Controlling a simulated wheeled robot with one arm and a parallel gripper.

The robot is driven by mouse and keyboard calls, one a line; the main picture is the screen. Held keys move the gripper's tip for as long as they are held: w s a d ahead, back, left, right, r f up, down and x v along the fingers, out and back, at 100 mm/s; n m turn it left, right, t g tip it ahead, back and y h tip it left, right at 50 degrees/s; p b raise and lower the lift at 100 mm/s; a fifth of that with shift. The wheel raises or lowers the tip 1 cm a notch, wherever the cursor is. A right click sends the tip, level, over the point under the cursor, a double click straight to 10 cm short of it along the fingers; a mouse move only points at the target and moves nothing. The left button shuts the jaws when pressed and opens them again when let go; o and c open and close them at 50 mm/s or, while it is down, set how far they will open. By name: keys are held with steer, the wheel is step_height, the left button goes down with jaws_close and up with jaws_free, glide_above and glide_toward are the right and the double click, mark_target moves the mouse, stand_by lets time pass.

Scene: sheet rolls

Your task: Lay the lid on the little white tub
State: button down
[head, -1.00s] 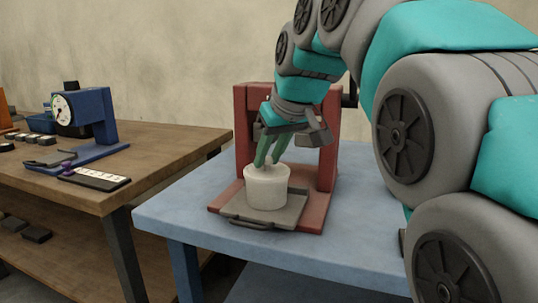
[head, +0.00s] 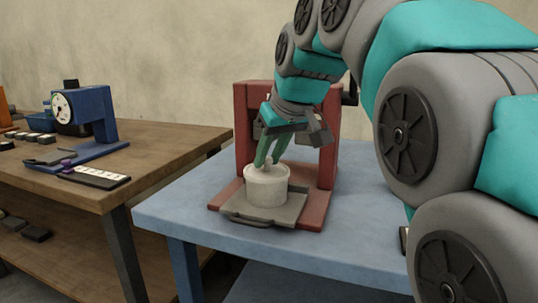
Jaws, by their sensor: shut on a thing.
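The little white tub (head: 266,193) stands upright on a grey plate (head: 290,211) at the base of a red press frame. The pale lid (head: 266,173) is at the tub's mouth, and my gripper (head: 265,164) is shut on its knob from above. The lid looks level and appears to touch the tub's rim. From this view I cannot tell whether it sits fully flat all around. The green fingers hide part of the knob.
The red press frame (head: 243,130) rises close behind and around my gripper on the blue table (head: 180,212). The table's left front is clear. A wooden bench (head: 165,158) at left holds a blue dial gauge stand (head: 100,112) and small parts.

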steer(key=shift+c, duration=0.4)
jaws_free()
stand_by(0.4)
steer(key=shift+r+p, duration=2.15)
steer(key=shift+r, duration=1.4)
